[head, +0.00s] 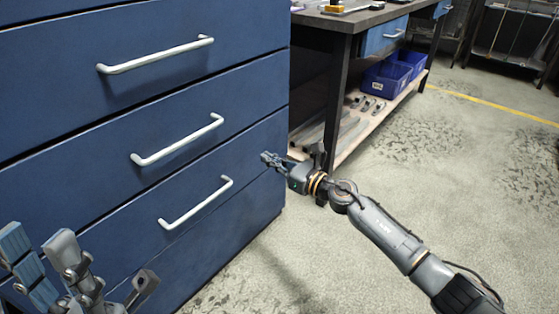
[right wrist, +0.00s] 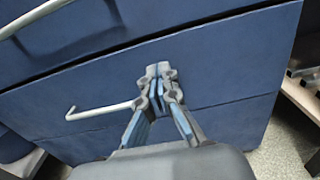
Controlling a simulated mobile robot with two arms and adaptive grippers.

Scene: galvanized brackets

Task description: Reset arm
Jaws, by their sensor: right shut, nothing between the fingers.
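My right gripper (head: 270,159) is shut and empty beside the right edge of the blue drawer cabinet (head: 262,195). In the right wrist view its closed fingertips (right wrist: 160,72) are in front of a blue drawer front (right wrist: 225,65), to the right of a pale bar handle (right wrist: 98,110). I cannot tell whether the fingertips touch the front. My left gripper (head: 38,243) is in the lower left corner of the head view, with its fingers apart and nothing visible between them. Its arm is out of view.
The cabinet's drawers look closed, with pale handles (head: 155,55), (head: 178,140) and (head: 197,203) sticking out. A workbench (head: 345,20) stands behind, with blue bins (head: 387,80) on its lower shelf (head: 375,118). The floor (head: 450,165) at the right is open, with a yellow line (head: 490,104).

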